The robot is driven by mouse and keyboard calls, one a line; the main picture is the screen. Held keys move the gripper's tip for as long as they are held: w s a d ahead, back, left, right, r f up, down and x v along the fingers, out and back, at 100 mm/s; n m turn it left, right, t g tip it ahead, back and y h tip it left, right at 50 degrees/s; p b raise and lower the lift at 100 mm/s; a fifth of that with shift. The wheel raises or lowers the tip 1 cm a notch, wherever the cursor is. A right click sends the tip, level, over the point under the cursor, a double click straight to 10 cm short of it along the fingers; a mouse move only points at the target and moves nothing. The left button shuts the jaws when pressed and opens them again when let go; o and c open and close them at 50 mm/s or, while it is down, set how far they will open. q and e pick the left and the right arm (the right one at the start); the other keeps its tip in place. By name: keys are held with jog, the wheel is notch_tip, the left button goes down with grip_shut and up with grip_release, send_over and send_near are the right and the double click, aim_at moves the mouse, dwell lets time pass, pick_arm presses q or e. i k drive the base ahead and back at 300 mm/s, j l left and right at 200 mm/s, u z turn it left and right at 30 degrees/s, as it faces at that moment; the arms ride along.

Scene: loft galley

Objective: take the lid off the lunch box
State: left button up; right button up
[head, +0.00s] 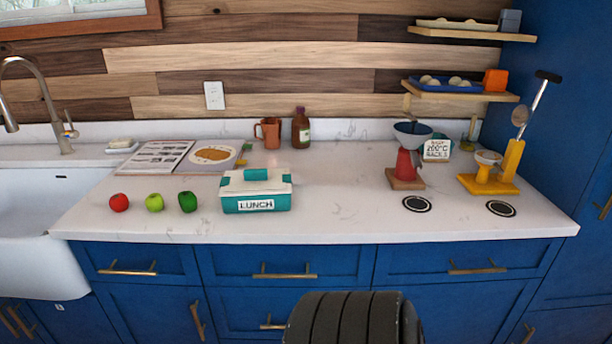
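The lunch box (257,201) stands upright on the white counter, left of the middle. It has a teal body with a white label reading LUNCH on its front. Its lid (278,187) is white with a teal handle block (256,174) on top, and it sits on the box. The inside of the box is hidden. Neither of my grippers shows in the head view, and nothing touches the box or its lid.
A red (119,202), a light green (155,202) and a dark green fruit or vegetable (187,202) stand left of the box. An open book (170,157), mug (268,133) and bottle (300,128) are behind. The counter (340,195) right of the box is clear.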

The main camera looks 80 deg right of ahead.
aim_at(245, 182)
jog(key=z, duration=2.05)
jog(key=i+j+z, duration=0.1)
jog(key=j, duration=0.25)
jog(key=i+j, duration=0.2)
jog(key=j, duration=0.2)
jog(key=i+j+z, duration=0.15)
jog(key=j, duration=0.25)
